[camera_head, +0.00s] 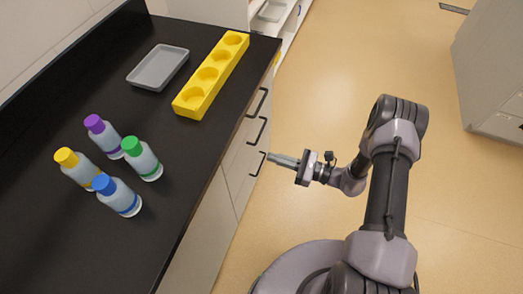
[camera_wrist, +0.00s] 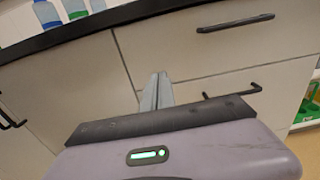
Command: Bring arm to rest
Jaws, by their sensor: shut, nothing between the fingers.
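My arm is raised over the floor to the right of the counter in the head view, bent at the elbow. My gripper (camera_head: 272,157) points left toward the drawer fronts, below the level of the counter top, and is shut and empty. In the wrist view my gripper (camera_wrist: 161,76) has its two fingers together in front of the pale cabinet fronts. I cannot tell how far the fingertips are from the fronts.
The black counter (camera_head: 150,255) holds bottles with purple (camera_head: 94,123), green (camera_head: 131,145), yellow (camera_head: 66,157) and blue caps (camera_head: 104,184). A grey tray (camera_head: 158,68) and a yellow rack (camera_head: 211,76) stand farther back. Drawer handles (camera_head: 257,163) stick out near my gripper.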

